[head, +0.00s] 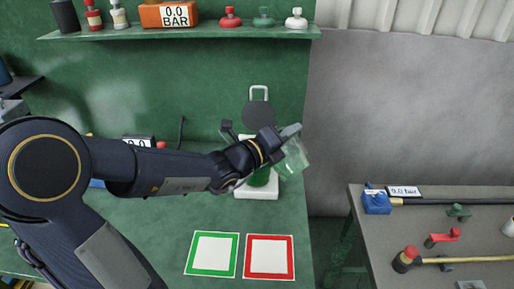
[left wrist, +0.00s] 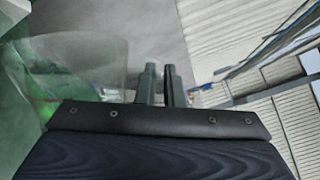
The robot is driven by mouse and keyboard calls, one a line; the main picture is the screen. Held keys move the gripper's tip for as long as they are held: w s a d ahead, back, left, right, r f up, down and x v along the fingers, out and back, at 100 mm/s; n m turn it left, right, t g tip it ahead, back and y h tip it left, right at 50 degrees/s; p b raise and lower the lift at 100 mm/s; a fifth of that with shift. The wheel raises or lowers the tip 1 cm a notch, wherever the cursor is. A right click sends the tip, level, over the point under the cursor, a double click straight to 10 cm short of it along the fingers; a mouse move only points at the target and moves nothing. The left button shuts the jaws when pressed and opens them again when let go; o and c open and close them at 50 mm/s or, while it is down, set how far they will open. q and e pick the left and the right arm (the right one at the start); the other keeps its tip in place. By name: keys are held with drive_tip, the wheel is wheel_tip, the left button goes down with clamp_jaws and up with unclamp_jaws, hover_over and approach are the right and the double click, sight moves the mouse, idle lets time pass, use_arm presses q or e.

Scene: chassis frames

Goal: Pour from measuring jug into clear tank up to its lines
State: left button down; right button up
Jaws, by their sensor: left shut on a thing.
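My left gripper (head: 287,133) is at the back of the green bench, shut on the clear measuring jug (head: 295,158). The jug is tilted and held above the bench's right edge. In the left wrist view the fingers (left wrist: 160,82) are close together, and the see-through jug wall (left wrist: 75,62) fills the left side. A white base (head: 256,193) stands on the bench below the gripper, with a greenish clear body on it that may be the clear tank; my arm and the jug partly hide it. I cannot make out its lines or any liquid level.
A green-framed square (head: 190,268) and a red-framed square (head: 270,275) lie on the bench front. A shelf (head: 200,33) with a gauge and several fittings hangs above. A grey table (head: 365,225) stands at the right, beyond a gap.

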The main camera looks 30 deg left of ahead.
sight(301, 149)
use_arm(q)
drive_tip(key=shift+a+r+n, duration=0.1)
drive_tip(key=shift+a+n, duration=0.15)
drive_tip(key=shift+n, duration=0.05)
drive_tip(key=shift+w+a+r+n+p, duration=0.1)
drive_tip(key=shift+w+a+n+p, duration=0.15)
drive_tip(key=shift+p, duration=0.3)
drive_tip(key=shift+a+r+n+p, duration=0.3)
drive_tip(key=shift+a+n+p, duration=0.15)
drive_tip(key=shift+p, duration=0.3)
idle(0.7)
drive_tip(key=d+f+m+b, duration=0.1)
drive_tip(key=b, duration=0.2)
drive_tip(key=s+d+f+m+b, duration=0.1)
drive_tip(key=d+m+b, duration=0.1)
drive_tip(key=b, duration=0.1)
drive_tip(key=d+f+m+b, duration=0.1)
drive_tip(key=f+m+b, duration=0.1)
drive_tip(key=b, duration=0.1)
drive_tip(key=shift+s+d, duration=0.3)
drive_tip(key=shift+d+r+m, duration=0.1)
drive_tip(key=shift+r+m, duration=0.05)
drive_tip(key=shift+m, duration=0.25)
drive_tip(key=shift+s+d+f+m+b, duration=0.1)
drive_tip(key=shift+d+f+m+b, duration=0.2)
drive_tip(key=shift+b, duration=0.5)
